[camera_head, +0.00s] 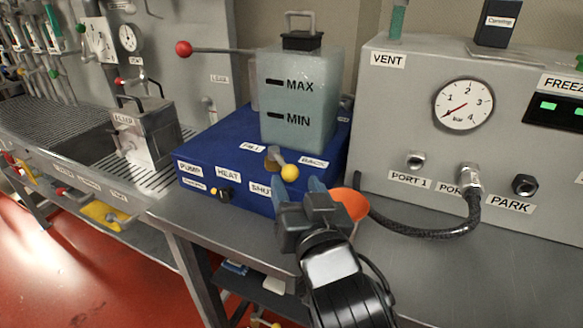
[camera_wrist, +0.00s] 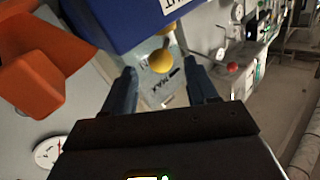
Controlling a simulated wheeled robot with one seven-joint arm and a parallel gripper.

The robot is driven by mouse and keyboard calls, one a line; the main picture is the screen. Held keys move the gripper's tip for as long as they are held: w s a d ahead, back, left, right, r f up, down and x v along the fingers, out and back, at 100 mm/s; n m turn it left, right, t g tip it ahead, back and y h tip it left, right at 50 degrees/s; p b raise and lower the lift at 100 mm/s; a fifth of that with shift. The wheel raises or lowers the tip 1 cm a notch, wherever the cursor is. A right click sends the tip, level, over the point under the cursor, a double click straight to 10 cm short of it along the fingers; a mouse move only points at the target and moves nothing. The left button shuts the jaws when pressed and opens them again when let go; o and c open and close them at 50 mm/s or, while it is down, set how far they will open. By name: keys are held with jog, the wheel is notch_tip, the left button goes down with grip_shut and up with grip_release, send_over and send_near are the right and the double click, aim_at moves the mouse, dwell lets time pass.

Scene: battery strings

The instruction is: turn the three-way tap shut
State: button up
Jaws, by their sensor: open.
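The three-way tap (camera_head: 277,157) is on top of the blue box, with a short metal lever ending in a yellow ball knob (camera_head: 290,172). In the head view the lever points to the lower right, between the SHUT label (camera_head: 262,188) in front and a hard-to-read label (camera_head: 313,161) at right. The FILL label (camera_head: 252,147) is behind. My gripper (camera_head: 299,187) is open just in front of the knob. In the wrist view the yellow knob (camera_wrist: 161,61) appears between the spread fingers of my gripper (camera_wrist: 161,70); contact cannot be told.
A translucent tank (camera_head: 297,105) with MAX and MIN marks stands on the blue box (camera_head: 225,150) behind the tap. An orange cup-like piece (camera_head: 350,204) is right of my gripper. A black hose (camera_head: 430,229) runs to the grey ported cabinet (camera_head: 400,110) at right.

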aim_at(292, 179)
jog(key=x, duration=0.5)
grip_shut()
dwell(0.5)
